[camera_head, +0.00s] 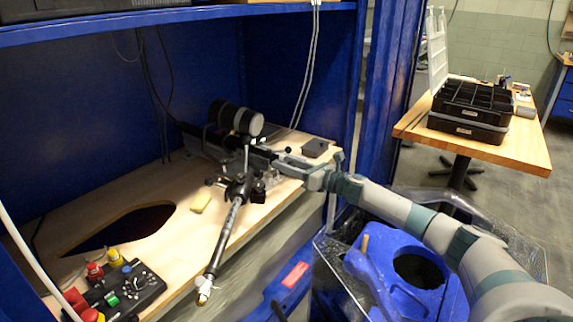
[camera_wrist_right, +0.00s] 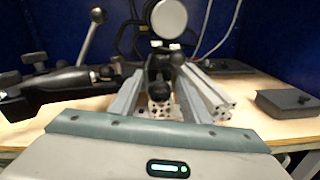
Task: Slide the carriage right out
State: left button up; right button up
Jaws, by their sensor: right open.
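The carriage appears to be the dark assembly (camera_head: 240,185) on the bench, with clamps, levers and a long rod (camera_head: 225,235) slanting toward the front edge. I cannot tell its exact limits. A black and grey cylinder (camera_head: 236,118) sits behind it and shows as a pale round end in the wrist view (camera_wrist_right: 167,17). My right gripper (camera_head: 268,155) reaches in from the right beside the assembly. Contact with the knob cannot be told. My left gripper is not in view.
An aluminium profile (camera_wrist_right: 208,92) lies close right of the fingers. A small black box (camera_head: 314,148) is on the bench's right part. The bench has a dark cut-out (camera_head: 120,230), a yellow block (camera_head: 201,201) and a control box (camera_head: 122,290). A blue cabinet post (camera_head: 385,90) stands at right.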

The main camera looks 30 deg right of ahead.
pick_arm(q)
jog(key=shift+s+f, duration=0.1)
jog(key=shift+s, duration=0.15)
pick_arm(e)
jog(key=shift+c, duration=0.6)
grip_shut()
jog(key=shift+s+d+f, duration=0.2)
jog(key=shift+s+f, duration=0.05)
jog(key=shift+s, duration=0.25)
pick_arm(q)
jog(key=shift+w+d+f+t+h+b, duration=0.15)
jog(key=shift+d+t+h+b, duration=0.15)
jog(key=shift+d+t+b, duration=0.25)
pick_arm(e)
jog(key=v, duration=0.3)
jog(key=shift+s+d+r, duration=0.15)
jog(key=shift+s+r, duration=0.1)
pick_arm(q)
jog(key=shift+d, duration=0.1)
